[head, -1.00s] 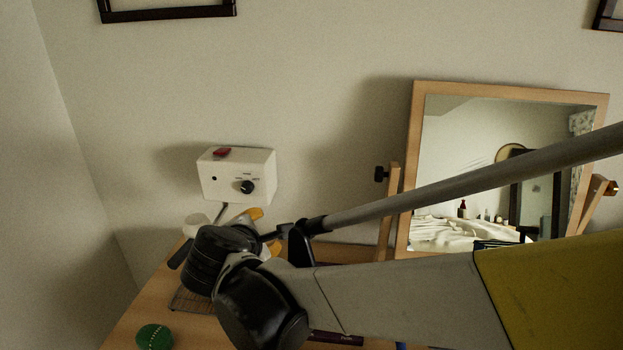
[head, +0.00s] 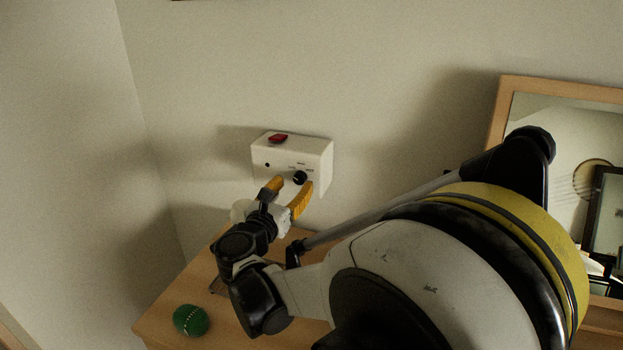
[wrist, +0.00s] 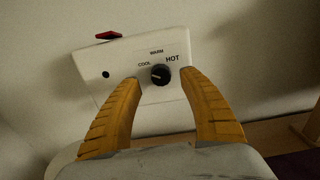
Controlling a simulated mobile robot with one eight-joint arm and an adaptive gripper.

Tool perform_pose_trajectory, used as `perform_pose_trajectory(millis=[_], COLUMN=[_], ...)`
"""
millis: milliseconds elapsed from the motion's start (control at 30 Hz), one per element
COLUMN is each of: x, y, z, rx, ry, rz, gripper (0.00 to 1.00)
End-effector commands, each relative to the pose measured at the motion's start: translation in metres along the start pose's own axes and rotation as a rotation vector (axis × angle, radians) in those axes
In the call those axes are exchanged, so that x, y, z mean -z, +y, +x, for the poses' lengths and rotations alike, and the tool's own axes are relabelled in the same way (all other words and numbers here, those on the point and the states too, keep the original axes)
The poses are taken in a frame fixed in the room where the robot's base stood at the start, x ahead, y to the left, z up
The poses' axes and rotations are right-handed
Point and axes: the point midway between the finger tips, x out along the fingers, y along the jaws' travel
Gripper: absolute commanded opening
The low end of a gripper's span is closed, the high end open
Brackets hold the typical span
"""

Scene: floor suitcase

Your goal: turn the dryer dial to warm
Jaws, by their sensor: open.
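The dryer is a white box (head: 278,155) on the wall above the table, with a red switch (head: 278,138) on top. Its black round dial (head: 300,177) is on the front face; it also shows in the wrist view (wrist: 160,75), with COOL to its left, WARM above and HOT to its upper right. I cannot tell surely which label the pointer mark faces. My gripper (head: 291,186) is open, its yellow fingers just in front of the box. In the wrist view the fingertips (wrist: 160,76) stand on either side of the dial, apart from it.
A wooden table (head: 165,300) stands below the box, with a green ball (head: 191,320) near its left front. A wood-framed mirror (head: 497,110) stands at the right. A small dark hole (wrist: 106,74) is left of the dial.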

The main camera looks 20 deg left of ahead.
Motion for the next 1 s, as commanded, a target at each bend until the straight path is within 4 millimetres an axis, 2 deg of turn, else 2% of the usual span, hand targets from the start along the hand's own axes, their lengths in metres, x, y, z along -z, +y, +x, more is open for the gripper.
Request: perform_pose_trajectory(millis=[33, 200, 533, 567, 700, 733, 1000], x=[0.002, 0.001, 0.000, 0.000, 0.000, 0.000, 0.000], y=[-0.001, -0.001, 0.000, 0.000, -0.001, -0.001, -0.001], z=[0.009, 0.027, 0.031, 0.031, 0.031, 0.031, 0.031], rx=[0.003, 0.002, 0.000, 0.000, 0.001, 0.001, 0.001], ry=[0.000, 0.000, 0.001, 0.001, 0.001, 0.001, 0.000], rz=[0.000, 0.001, 0.001, 0.001, 0.001, 0.001, 0.005], gripper=[0.50, 0.50, 0.50, 0.46, 0.03, 0.00, 0.00])
